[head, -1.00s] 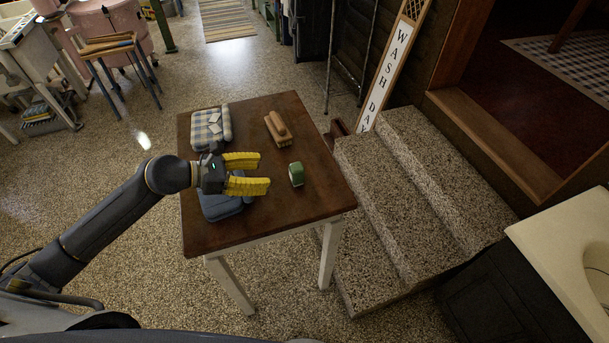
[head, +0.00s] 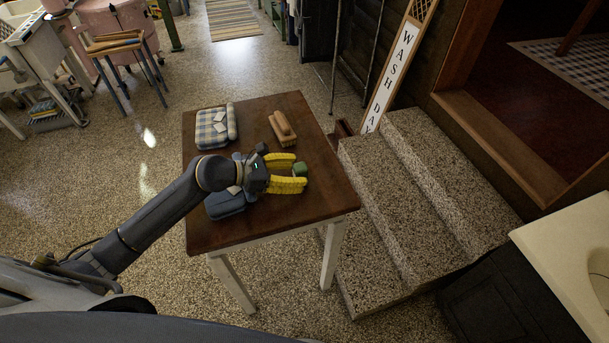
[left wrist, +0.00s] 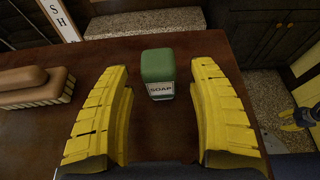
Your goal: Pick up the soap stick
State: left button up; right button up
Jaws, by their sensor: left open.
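The soap stick is a small green block (head: 300,169) on the brown wooden table (head: 285,225), right of its middle. In the left wrist view the soap stick (left wrist: 158,74) shows a green top and a white label reading SOAP. My left gripper (head: 300,172) has yellow fingers that are open. They reach to the soap stick, which sits between the fingertips, nearer the far ends, with a gap on both sides in the left wrist view. The front finger hides part of the soap stick in the head view.
A wooden scrub brush (head: 282,127) lies beyond the gripper. A checked folded cloth (head: 212,130) is at the table's far left and a blue one (head: 225,205) lies under my left wrist. Stone steps (head: 375,210) stand right of the table.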

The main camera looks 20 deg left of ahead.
pick_arm(q)
jog(key=shift+x, duration=1)
grip_shut()
